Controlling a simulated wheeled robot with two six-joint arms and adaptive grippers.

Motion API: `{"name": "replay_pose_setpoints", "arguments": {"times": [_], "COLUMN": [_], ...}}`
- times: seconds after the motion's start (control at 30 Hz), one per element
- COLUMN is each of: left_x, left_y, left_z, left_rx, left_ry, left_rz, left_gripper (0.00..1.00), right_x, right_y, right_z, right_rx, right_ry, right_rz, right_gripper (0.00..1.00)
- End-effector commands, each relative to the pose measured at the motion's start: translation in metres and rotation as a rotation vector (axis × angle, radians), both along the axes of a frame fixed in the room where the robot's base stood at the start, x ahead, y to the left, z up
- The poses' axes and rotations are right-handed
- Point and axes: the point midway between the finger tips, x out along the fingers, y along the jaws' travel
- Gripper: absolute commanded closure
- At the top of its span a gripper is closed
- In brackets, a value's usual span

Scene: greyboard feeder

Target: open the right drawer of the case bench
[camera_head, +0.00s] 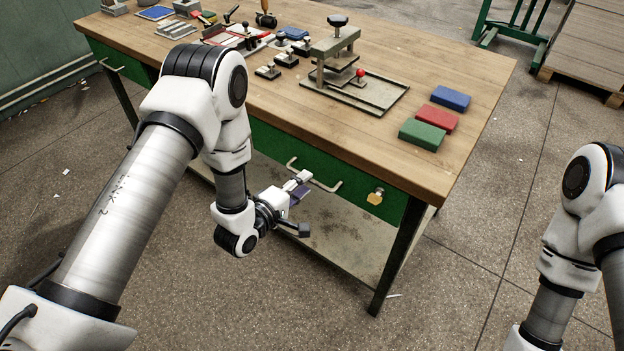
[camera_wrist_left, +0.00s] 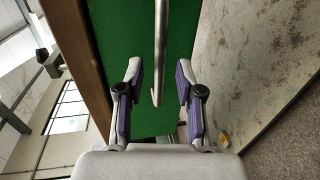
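The case bench (camera_head: 420,168) has a wooden top and green drawers. Its right drawer (camera_head: 345,188) has a green front, flush with the bench, with a pale bar handle (camera_head: 326,186). My left gripper (camera_head: 302,202) is at the left part of this handle, its fingers spread. In the left wrist view the open gripper (camera_wrist_left: 159,68) has a purple-padded finger on each side of the handle bar (camera_wrist_left: 161,45), with gaps between. I cannot tell whether the bar lies fully between the fingertips. My right gripper is out of view.
A brass padlock (camera_head: 375,196) hangs on the green front right of the handle. A lower shelf (camera_head: 345,235) and a dark bench leg (camera_head: 392,265) are below. A press fixture (camera_head: 345,75) and coloured boxes (camera_head: 437,118) stand on top. Floor in front is clear.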

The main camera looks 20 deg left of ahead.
Motion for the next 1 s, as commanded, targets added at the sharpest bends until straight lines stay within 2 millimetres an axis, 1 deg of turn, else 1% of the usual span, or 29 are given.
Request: {"name": "replay_pose_setpoints", "arguments": {"times": [0.03, 0.1, 0.2, 0.3, 0.47, 0.57, 0.6, 1.0], "left_x": [0.009, 0.02, 0.03, 0.033, 0.033, 0.033, 0.033, 0.033], "left_y": [-0.004, -0.007, -0.011, -0.012, -0.012, -0.012, -0.012, -0.012], "left_z": [-0.002, -0.004, -0.007, -0.008, -0.008, -0.008, -0.008, -0.008], "left_rx": [0.0, 0.001, -0.001, 0.0, 0.0, 0.0, 0.0, 0.0], "left_ry": [-0.003, -0.001, 0.001, 0.001, 0.002, 0.002, 0.002, 0.003], "left_rz": [-0.001, 0.0, 0.0, 0.001, 0.001, 0.001, 0.001, 0.002], "left_gripper": [0.64, 0.64, 0.64, 0.64, 0.64, 0.95, 1.0, 1.0], "right_x": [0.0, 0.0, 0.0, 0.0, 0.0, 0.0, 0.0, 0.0], "right_y": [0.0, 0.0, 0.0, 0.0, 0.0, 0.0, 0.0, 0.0], "right_z": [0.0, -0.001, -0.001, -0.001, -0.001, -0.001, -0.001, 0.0], "right_rx": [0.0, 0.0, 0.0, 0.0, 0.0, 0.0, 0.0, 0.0], "right_ry": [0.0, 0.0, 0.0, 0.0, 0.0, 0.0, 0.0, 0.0], "right_rz": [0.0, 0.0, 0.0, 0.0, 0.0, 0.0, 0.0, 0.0], "right_gripper": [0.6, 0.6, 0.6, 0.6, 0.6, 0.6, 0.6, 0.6]}}
